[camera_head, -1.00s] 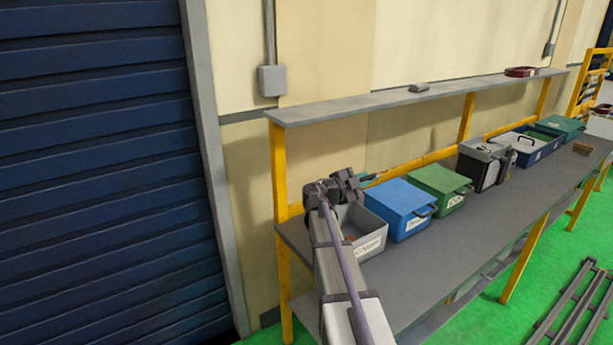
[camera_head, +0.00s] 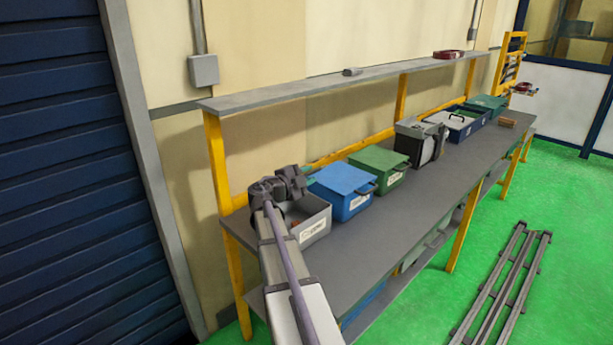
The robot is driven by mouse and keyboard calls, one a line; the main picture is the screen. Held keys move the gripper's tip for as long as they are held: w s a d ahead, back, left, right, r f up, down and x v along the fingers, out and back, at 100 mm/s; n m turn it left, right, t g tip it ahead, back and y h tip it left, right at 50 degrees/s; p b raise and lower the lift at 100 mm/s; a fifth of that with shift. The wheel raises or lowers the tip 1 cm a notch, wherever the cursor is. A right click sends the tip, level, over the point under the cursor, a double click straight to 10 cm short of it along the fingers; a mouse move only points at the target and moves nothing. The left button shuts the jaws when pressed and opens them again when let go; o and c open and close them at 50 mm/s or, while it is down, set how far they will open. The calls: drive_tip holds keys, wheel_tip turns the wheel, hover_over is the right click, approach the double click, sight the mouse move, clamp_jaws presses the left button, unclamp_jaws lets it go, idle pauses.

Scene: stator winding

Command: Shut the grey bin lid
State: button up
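The grey bin (camera_head: 316,226) stands at the near left end of the workbench, with a white label on its front. Its top is open and some reddish-brown contents show inside. I cannot make out its lid; my arm covers the bin's left and back part. My gripper (camera_head: 304,171) is at the back of the grey bin, near its rear rim and close to the blue bin. It is small and dark here, and I cannot tell whether it touches anything or whether its fingers are open.
A closed blue bin (camera_head: 342,190) and a closed green bin (camera_head: 378,169) stand right of the grey bin. A black-and-grey box (camera_head: 420,144) and a blue tray (camera_head: 461,128) are farther along. A shelf (camera_head: 335,88) runs above the bench. The bench front (camera_head: 375,230) is clear.

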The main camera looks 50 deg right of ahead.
drive_tip(key=shift+o, duration=0.9)
